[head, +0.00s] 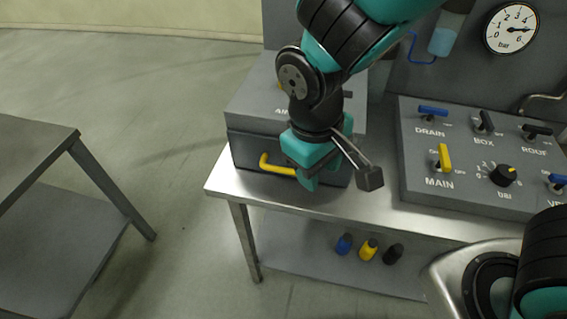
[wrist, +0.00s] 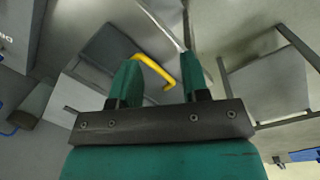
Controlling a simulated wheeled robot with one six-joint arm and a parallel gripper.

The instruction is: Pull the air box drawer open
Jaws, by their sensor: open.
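The air box (head: 248,98) is a grey box on the steel bench, its label partly hidden by my arm. Its drawer front (head: 243,148) looks flush with the box and carries a bent yellow handle (head: 275,169). My gripper (head: 308,181) has teal fingers and is open in front of the drawer, at the right part of the handle. In the wrist view the yellow handle (wrist: 153,69) shows between the spread fingertips of my gripper (wrist: 160,70), closer to the left one. I see no clear contact. The handle's right end is hidden by my gripper in the head view.
A control panel (head: 473,195) with levers and a knob stands on the bench to the right, below a gauge (head: 511,28). Several small bottles (head: 369,250) stand on the lower shelf. Another grey table (head: 35,150) stands at left, with free floor between.

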